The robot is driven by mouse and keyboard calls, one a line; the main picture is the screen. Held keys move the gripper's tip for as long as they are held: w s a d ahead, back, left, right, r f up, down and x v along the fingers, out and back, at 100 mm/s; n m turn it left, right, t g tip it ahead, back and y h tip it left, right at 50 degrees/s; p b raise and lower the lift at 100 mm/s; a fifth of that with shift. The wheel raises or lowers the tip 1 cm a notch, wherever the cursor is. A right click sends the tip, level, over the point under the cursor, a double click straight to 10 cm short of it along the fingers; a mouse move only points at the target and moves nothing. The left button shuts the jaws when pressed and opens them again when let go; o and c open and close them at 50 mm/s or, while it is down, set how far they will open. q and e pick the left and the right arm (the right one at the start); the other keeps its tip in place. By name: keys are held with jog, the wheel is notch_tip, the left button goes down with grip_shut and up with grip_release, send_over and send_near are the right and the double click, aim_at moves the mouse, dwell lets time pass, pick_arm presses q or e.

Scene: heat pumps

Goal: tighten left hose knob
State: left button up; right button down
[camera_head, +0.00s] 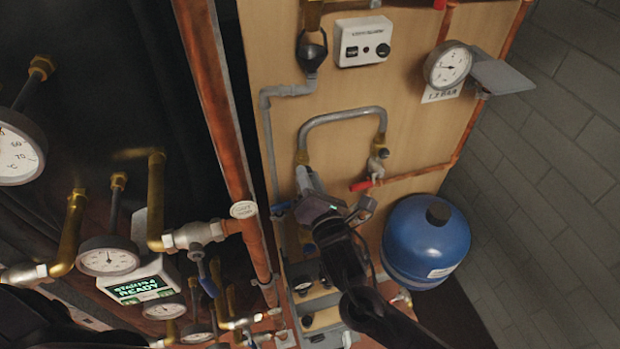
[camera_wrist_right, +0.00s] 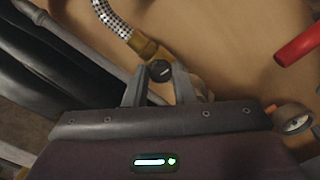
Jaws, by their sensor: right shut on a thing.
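The grey braided hose (camera_head: 342,114) arches across the wooden panel, with a brass fitting at each lower end. It also shows at the top of the wrist view (camera_wrist_right: 112,16), ending in a brass elbow (camera_wrist_right: 146,48). The left hose knob (camera_wrist_right: 159,70), small and black, sits below this elbow. My right gripper (camera_head: 304,176) is at the hose's left end, and in the wrist view its fingers are on both sides of the knob, shut on it. In the head view the gripper hides the knob. My left gripper is not in view.
A red valve handle (camera_head: 361,185) lies right of the gripper, and a blue tank (camera_head: 426,242) stands lower right. A copper pipe (camera_head: 216,100) runs close on the left. Gauges and brass pipes (camera_head: 156,200) crowd the left side.

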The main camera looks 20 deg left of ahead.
jog(key=shift+f+m+b, duration=0.15)
jog(key=shift+m+b, duration=0.35)
jog(key=shift+m, duration=15)
jog(key=c, duration=1.2)
grip_release()
